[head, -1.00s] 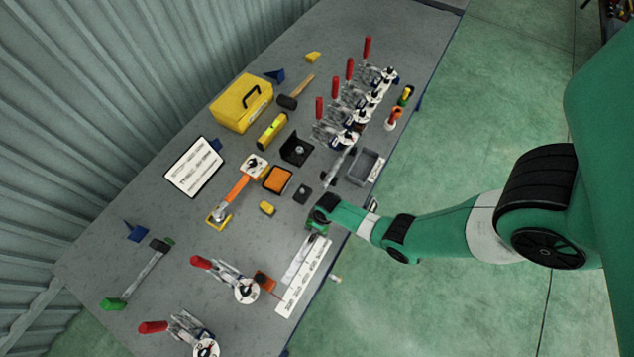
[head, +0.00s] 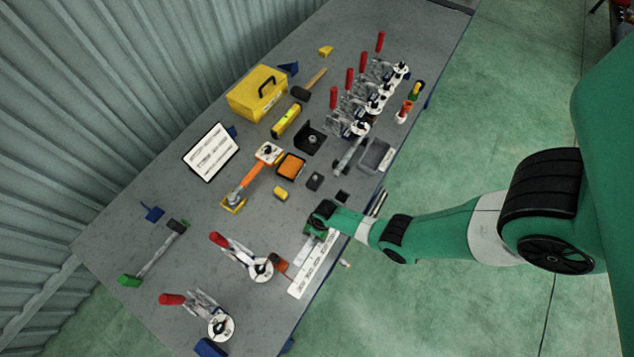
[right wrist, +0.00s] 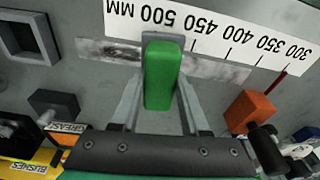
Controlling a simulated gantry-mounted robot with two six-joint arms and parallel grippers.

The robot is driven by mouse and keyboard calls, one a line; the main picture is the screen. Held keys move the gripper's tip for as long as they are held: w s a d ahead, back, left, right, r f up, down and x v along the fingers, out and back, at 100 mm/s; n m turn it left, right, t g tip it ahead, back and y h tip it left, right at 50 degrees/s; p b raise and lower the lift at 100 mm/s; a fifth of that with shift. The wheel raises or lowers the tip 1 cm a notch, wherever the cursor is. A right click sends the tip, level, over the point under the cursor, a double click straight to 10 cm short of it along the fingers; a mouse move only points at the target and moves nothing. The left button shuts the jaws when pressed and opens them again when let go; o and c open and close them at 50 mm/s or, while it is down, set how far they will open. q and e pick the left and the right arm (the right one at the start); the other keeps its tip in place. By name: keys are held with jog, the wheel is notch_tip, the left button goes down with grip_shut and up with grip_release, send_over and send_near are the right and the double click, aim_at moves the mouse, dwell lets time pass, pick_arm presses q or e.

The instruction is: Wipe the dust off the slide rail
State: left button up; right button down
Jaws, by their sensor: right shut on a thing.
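The slide rail (right wrist: 215,67) is a flat grey metal strip beside a white millimetre scale (right wrist: 215,25). Dark, patchy smudges (right wrist: 105,49) mark its left part in the right wrist view. In the head view the rail (head: 303,252) lies near the table's right edge, partly covered by my arm. My right gripper (head: 318,229) is shut on a green block (right wrist: 162,75), seen between its fingers. The block is over the rail near the 450–500 marks; I cannot tell whether it touches. My left gripper is not in view.
An orange block (right wrist: 250,110) with a black knob sits close to the rail; it also shows in the head view (head: 278,262). A red-handled toggle clamp (head: 240,256) stands left of it. A dark open box (right wrist: 27,37) and small dark block (right wrist: 54,103) are nearby.

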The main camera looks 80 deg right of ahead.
jog(key=shift+a+r+p, duration=0.25)
jog(key=shift+r+p, duration=0.2)
jog(key=shift+r, duration=0.6)
jog(key=shift+s+d+r+p, duration=0.15)
jog(key=shift+s+r+p, duration=0.05)
jog(key=shift+r+p, duration=0.15)
jog(key=shift+d+r+p, duration=0.1)
jog(key=shift+r+p, duration=0.25)
jog(key=shift+p, duration=0.05)
notch_tip(320, 180, up, 4)
jog(key=p, duration=0.4)
jog(key=shift+r, duration=0.25)
